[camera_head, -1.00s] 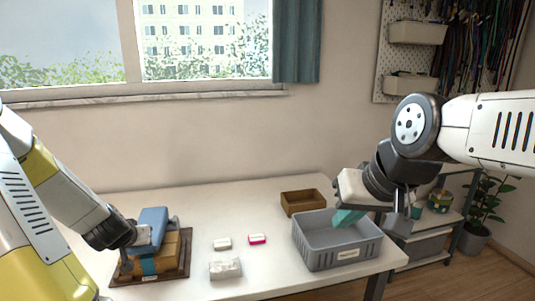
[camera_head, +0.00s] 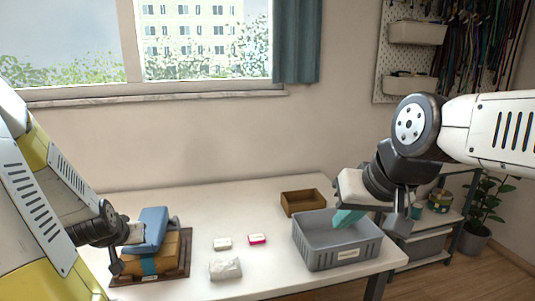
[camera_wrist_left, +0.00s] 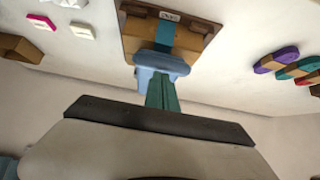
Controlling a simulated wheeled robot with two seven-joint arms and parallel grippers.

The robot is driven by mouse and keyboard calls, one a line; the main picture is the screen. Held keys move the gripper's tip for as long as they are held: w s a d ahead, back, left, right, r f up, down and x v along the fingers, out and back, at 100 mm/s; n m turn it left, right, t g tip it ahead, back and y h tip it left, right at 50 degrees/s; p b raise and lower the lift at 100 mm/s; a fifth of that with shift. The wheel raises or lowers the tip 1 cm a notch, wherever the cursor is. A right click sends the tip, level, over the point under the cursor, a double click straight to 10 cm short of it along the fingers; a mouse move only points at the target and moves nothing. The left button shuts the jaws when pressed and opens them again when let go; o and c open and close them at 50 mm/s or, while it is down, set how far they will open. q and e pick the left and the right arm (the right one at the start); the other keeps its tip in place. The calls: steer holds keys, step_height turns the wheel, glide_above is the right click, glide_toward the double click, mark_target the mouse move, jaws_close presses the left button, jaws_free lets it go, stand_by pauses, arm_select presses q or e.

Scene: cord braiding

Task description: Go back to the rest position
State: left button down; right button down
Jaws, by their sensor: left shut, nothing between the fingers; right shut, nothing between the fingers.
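My left gripper's teal fingers (camera_wrist_left: 162,94) are shut and empty in the left wrist view, pointing toward a blue piece (camera_wrist_left: 161,62); I cannot tell whether they touch it. In the head view the blue piece (camera_head: 152,225) sits on a tan block (camera_head: 165,254) with a teal band, on a dark brown tray (camera_head: 183,268). The left fingertips are hidden there, with the left wrist just left of the blue piece. My right gripper (camera_head: 346,219) is shut and empty, its teal fingers over the grey bin (camera_head: 345,257).
A brown box (camera_head: 303,202) stands behind the grey bin. A small pale block (camera_head: 222,243), a pink-and-white block (camera_head: 257,239) and a white lumpy piece (camera_head: 225,268) lie mid-table. Clear tabletop lies behind them. A window and a cord pegboard (camera_head: 385,50) are at the back.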

arm_select(q)
steer(key=s+d+r+m+g+h, duration=0.1)
steer(key=s+d+r+h, duration=0.1)
steer(key=s+d+r, duration=0.5)
steer(key=s+d+r+m+g+h, duration=0.1)
steer(key=s+d+r+m+h, duration=0.1)
steer(key=s+d+r, duration=0.5)
steer(key=d+r, duration=0.4)
steer(key=d, duration=0.4)
steer(key=shift+d, duration=0.15)
stand_by(1.2)
